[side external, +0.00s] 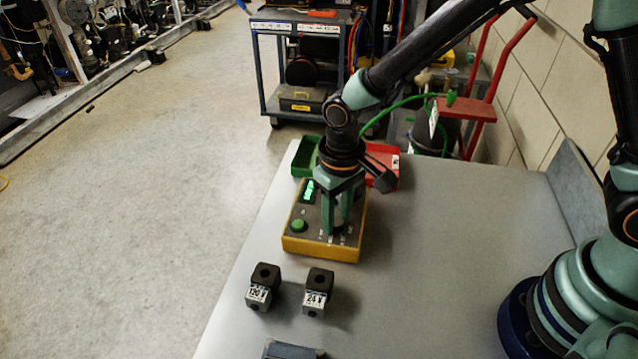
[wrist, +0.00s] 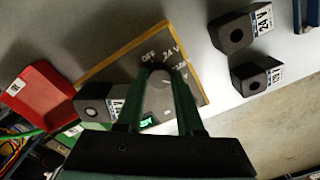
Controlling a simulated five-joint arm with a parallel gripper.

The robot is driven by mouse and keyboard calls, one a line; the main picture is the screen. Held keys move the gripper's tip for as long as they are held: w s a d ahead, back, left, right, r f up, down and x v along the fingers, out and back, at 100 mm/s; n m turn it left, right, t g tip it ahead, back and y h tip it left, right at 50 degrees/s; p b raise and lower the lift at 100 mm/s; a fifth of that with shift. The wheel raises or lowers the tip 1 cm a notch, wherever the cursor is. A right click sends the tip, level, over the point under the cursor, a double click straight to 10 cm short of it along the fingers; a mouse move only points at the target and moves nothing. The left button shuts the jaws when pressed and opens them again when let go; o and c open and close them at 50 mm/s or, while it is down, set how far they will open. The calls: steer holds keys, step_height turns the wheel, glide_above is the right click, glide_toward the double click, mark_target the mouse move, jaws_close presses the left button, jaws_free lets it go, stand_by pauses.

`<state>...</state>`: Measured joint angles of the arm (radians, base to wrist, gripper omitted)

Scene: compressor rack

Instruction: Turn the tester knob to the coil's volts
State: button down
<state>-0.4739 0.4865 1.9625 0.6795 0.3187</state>
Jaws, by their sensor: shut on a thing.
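The tester (side external: 312,250) is a yellow-edged box with a grey top, a lit green display (side external: 308,191) and a green button (side external: 299,225). My gripper (side external: 337,226) points down over it and is shut on the knob (wrist: 158,92), one finger on each side.
Two loose coils, marked 120 V (side external: 262,287) and 24 V (side external: 318,291), stand in front of the tester. A green bin (side external: 304,158) and a red bin (side external: 391,180) are behind it. A blue-grey object (side external: 292,351) lies at the bottom edge. The bench at right is clear.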

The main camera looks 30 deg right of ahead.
mark_target(339, 221)
steer(key=shift+d+m, duration=0.15)
steer(key=shift+m, duration=1.05)
steer(key=c, duration=0.5)
jaws_free()
steer(key=shift+c, duration=0.2)
steer(key=shift+r, duration=0.35)
step_height(339, 221, up, 11)
steer(key=shift+r, duration=0.2)
steer(key=shift+s, duration=0.1)
